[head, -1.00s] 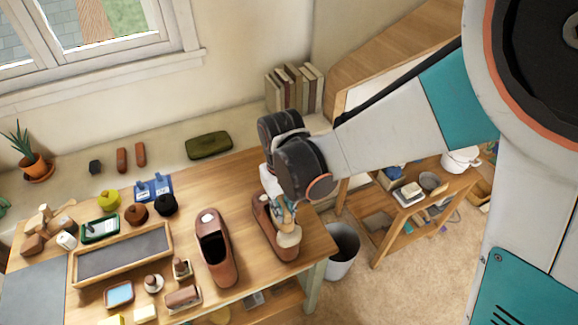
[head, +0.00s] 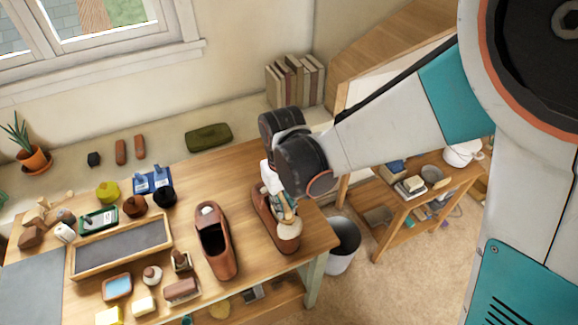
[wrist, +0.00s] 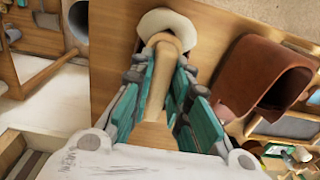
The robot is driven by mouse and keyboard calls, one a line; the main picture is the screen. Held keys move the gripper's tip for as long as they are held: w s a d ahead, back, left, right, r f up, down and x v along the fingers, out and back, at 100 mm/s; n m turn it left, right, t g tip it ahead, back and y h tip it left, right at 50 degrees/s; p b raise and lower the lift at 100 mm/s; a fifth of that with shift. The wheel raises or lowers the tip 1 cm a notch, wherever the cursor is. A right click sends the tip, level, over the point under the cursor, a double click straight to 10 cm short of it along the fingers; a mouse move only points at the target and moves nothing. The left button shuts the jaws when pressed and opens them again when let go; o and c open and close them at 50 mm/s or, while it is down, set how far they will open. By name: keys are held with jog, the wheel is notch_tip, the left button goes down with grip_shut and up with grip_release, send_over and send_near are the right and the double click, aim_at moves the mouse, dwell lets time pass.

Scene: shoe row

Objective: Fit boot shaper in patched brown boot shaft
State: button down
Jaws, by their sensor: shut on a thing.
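My gripper (wrist: 160,85) is shut on a pale wooden piece (wrist: 156,92), likely the boot shaper, with a rounded cream part (wrist: 168,24) at its far end. In the head view my gripper (head: 281,203) is over the table's right end, and the cream part (head: 289,229) shows below the fingers. A brown boot (head: 224,262) with a dark open shaft and a pale spot stands to its left. In the wrist view a brown boot (wrist: 262,72) is right of the fingers, apart from them. Another brown shoe or boot (head: 264,212) is partly hidden behind my gripper.
The wooden table (head: 318,240) also holds a framed slate mat (head: 120,250), brushes, tins and sponges at the left. A grey bin (head: 342,243) stands on the floor off the right end. A low shelf (head: 415,205) is beyond it. Books (head: 295,82) stand at the back.

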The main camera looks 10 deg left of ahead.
jog(key=shift+f, duration=0.25)
jog(key=c, duration=1.4)
grip_release()
jog(key=shift+c, duration=0.2)
jog(key=shift+r, duration=0.2)
notch_tip(320, 180, up, 20)
jog(key=p, duration=1.7)
jog(key=shift+f, duration=0.2)
